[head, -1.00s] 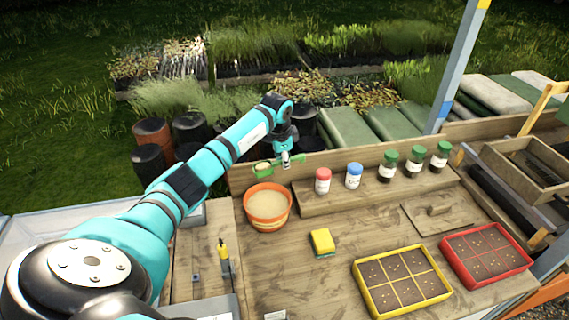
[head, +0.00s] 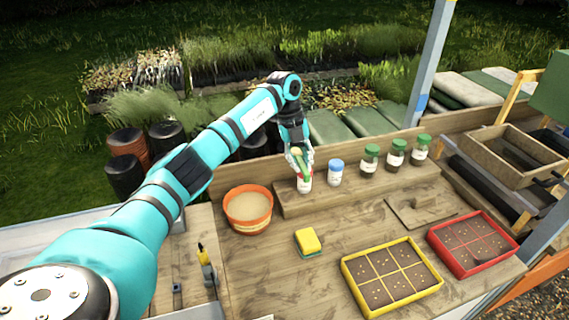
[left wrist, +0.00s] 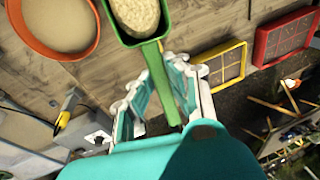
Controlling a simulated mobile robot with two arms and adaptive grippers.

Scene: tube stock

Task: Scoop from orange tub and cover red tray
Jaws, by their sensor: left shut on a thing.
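My left gripper (head: 299,158) is shut on a green scoop (head: 303,166). In the left wrist view the scoop (left wrist: 150,62) is heaped with pale tan grains (left wrist: 137,14). The gripper and scoop are in the air, in line with the red-capped jar, right of the orange tub. The orange tub (head: 249,225) holds the same pale material and stands at the bench's back left. The red tray (head: 490,264) lies at the right, its soil cells dotted with small seeds and uncovered. It shows partly in the left wrist view (left wrist: 259,47). My right gripper is out of view.
A yellow tray (head: 405,303) of seeded soil sits left of the red one. A yellow sponge (head: 308,240) lies mid-bench. A blue-capped jar (head: 336,174) and several green-capped jars (head: 395,155) stand on the back shelf. A wooden tamper (head: 424,203) lies behind the red tray.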

